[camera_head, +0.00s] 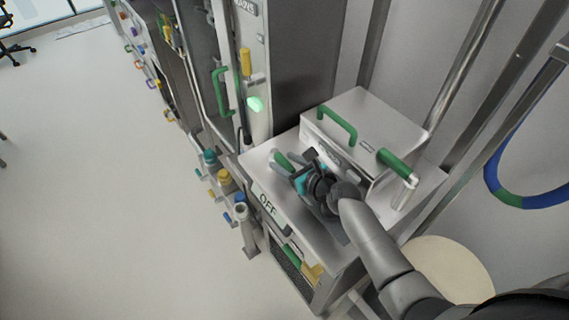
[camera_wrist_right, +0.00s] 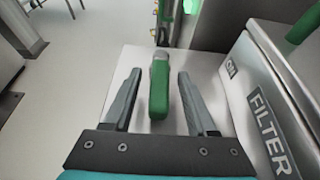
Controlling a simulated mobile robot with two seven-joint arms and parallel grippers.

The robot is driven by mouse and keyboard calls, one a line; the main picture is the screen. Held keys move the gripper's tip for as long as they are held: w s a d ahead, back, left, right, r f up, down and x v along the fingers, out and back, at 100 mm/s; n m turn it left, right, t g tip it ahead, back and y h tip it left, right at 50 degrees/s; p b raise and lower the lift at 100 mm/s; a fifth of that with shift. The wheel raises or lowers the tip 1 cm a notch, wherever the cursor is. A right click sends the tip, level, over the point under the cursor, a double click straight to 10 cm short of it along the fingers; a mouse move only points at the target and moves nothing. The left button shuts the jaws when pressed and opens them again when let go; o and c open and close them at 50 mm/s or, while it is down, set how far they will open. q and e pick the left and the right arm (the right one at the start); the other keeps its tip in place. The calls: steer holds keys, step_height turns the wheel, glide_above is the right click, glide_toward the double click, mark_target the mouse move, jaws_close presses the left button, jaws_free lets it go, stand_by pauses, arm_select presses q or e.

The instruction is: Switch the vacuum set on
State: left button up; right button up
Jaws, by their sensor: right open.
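The vacuum set is a steel cabinet (camera_head: 345,255) with an "OFF" plate (camera_head: 268,204) on its front edge. On its top is a lever with a green grip (camera_head: 283,160), partly hidden by my gripper. In the right wrist view the green grip (camera_wrist_right: 160,92) points towards me, with its metal end (camera_wrist_right: 161,57) away from me. My right gripper (camera_head: 287,166) is open over the cabinet top. In the right wrist view its two fingers (camera_wrist_right: 160,75) stand on either side of the grip, with a visible gap on each side. My left gripper is not in view.
A raised steel box (camera_head: 365,125) with green handles and a "FILTER" label (camera_wrist_right: 272,130) stands right of the lever. A tall cabinet (camera_head: 300,60) rises behind. Coloured valves (camera_head: 224,180) line the front. A blue-green hose (camera_head: 510,198) hangs right.

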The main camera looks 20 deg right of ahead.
steer(key=shift+w+a, duration=0.1)
steer(key=shift+w, duration=0.15)
steer(key=shift+c, duration=0.3)
jaws_close()
steer(key=shift+f, duration=0.1)
stand_by(0.9)
